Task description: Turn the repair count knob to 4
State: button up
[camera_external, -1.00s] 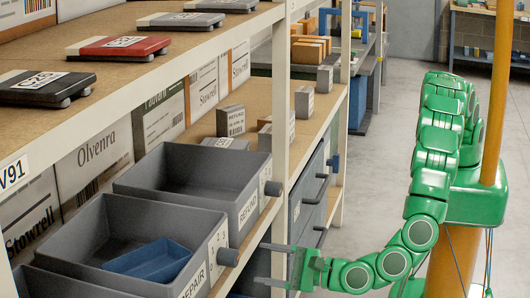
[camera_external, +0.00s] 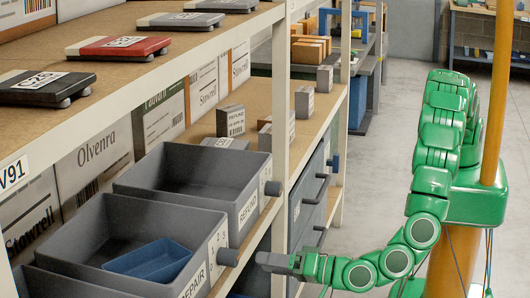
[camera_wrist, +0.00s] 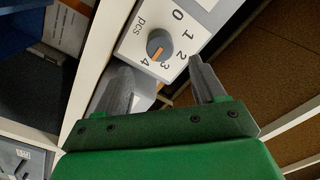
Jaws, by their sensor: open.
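The REPAIR bin (camera_external: 70,235) is grey, with a small blue tray (camera_external: 148,261) inside. Its dark round knob (camera_external: 228,257) sticks out from the front label plate. In the wrist view, a grey knob (camera_wrist: 159,44) with an orange pointer sits on a white plate marked 0 to 4 and "pcs". The pointer faces the lower-left part of the scale, around 3 and 4; I cannot tell exactly which. My gripper (camera_external: 262,260) is open and empty, a little right of the REPAIR knob. In the wrist view, my gripper (camera_wrist: 158,63) has its fingers spread, with the knob above and between them, apart from both.
The REFUND bin (camera_external: 185,172) stands behind the REPAIR bin, with its own knob (camera_external: 273,188). A pale rack post (camera_external: 281,130) rises close by my gripper. Scales lie on the upper shelf (camera_external: 40,50). The aisle floor (camera_external: 375,170) is clear.

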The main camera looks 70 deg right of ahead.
aim_at(237, 258)
jog(key=shift+w, duration=3.85)
jog(key=c, duration=1.1)
jog(key=shift+o, duration=0.2)
jog(key=shift+a+n, duration=0.1)
jog(key=shift+n, duration=0.5)
jog(key=o, duration=1.1)
jog(key=shift+c, duration=0.2)
jog(key=shift+s, duration=0.1)
jog(key=s, duration=0.7)
jog(key=shift+s, duration=0.3)
